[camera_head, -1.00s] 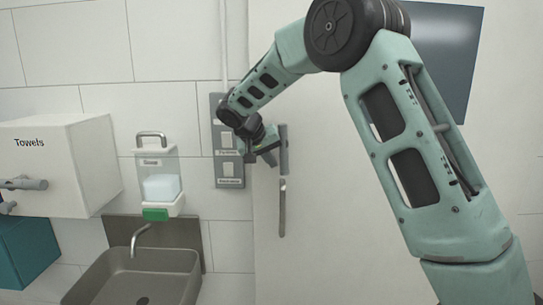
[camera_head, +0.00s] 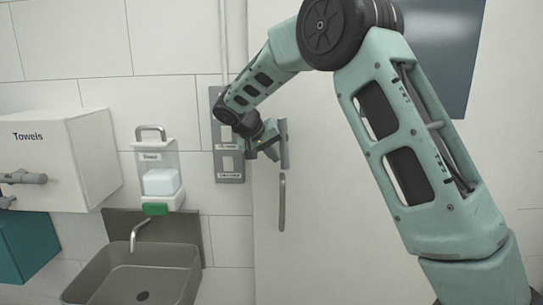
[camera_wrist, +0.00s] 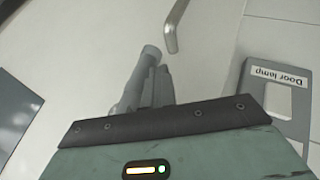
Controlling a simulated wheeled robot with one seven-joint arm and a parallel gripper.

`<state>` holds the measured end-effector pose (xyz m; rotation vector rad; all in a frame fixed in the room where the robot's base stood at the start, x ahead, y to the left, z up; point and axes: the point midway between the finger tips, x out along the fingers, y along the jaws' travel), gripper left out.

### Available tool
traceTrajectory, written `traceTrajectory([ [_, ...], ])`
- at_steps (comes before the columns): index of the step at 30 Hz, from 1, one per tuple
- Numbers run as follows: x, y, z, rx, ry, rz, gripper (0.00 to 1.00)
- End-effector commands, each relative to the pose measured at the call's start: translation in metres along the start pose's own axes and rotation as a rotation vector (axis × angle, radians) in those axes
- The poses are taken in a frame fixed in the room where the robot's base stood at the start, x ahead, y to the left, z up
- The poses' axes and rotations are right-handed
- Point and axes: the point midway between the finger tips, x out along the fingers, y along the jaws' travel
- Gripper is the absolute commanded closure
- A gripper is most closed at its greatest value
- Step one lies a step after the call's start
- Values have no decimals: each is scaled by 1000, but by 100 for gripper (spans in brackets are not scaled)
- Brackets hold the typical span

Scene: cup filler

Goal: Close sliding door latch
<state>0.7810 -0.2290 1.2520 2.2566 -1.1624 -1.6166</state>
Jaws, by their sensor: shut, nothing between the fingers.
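The white sliding door (camera_head: 350,210) fills the middle and right of the head view. A short grey upright bar, which looks like the latch (camera_head: 284,135), is on the door near its left edge. A thin grey door handle (camera_head: 282,205) hangs below it; its end also shows in the wrist view (camera_wrist: 172,28). My gripper (camera_head: 273,152) is shut and empty, just left of the latch's lower part. In the wrist view my gripper (camera_wrist: 157,82) lies beside the latch's round bar (camera_wrist: 150,54), which it partly hides. I cannot tell whether they touch.
A grey switch panel (camera_head: 218,95) is on the tiled wall close to my gripper. A soap dispenser (camera_head: 158,180), a sink (camera_head: 140,270) and a towel box (camera_head: 70,155) are at left. A dark window (camera_head: 445,50) is at upper right.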

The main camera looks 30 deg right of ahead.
Motion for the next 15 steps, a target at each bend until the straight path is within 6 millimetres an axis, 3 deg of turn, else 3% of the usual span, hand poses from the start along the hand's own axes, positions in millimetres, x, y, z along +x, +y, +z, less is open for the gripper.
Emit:
traceTrajectory([
  [15,15,6,7,-130,10,249,100],
])
